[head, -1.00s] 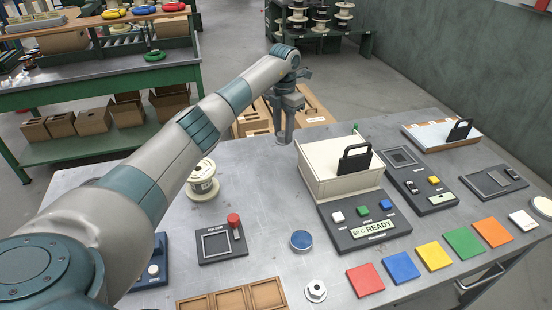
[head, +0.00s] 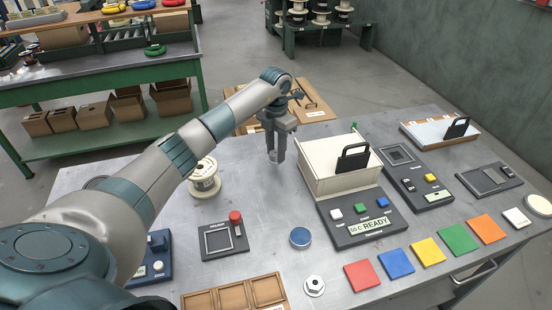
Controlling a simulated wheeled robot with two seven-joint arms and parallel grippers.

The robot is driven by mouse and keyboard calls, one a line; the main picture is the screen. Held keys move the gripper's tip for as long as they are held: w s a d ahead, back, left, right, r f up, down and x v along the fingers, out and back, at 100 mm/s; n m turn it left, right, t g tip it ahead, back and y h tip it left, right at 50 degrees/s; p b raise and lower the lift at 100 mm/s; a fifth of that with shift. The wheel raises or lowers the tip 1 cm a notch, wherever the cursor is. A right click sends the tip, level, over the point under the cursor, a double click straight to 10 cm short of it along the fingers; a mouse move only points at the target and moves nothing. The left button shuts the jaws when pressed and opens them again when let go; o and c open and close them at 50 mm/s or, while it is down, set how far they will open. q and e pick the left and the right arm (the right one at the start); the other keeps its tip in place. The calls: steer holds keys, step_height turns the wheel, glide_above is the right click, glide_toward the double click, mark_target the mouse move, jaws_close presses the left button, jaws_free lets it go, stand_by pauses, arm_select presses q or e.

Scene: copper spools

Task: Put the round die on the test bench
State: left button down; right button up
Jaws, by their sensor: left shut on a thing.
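No label reading test bench can be made out. The cream box (head: 330,175) sits on a dark unit whose display reads READY (head: 368,226). Right of it is a dark unit with a square frame (head: 400,155). My right gripper is not in view.
A wire spool (head: 204,180) stands left of the gripper. The table below the gripper is clear.

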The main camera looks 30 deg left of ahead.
mark_target(276, 153)
arm_select(q)
step_height(276, 153, down, 3)
steer(key=shift+r+p, duration=0.15)
steer(key=shift+p, duration=0.6)
steer(key=shift+f, duration=0.5)
steer(key=shift+f, duration=0.2)
steer(key=c, duration=1.3)
jaws_free()
steer(key=shift+r, duration=0.2)
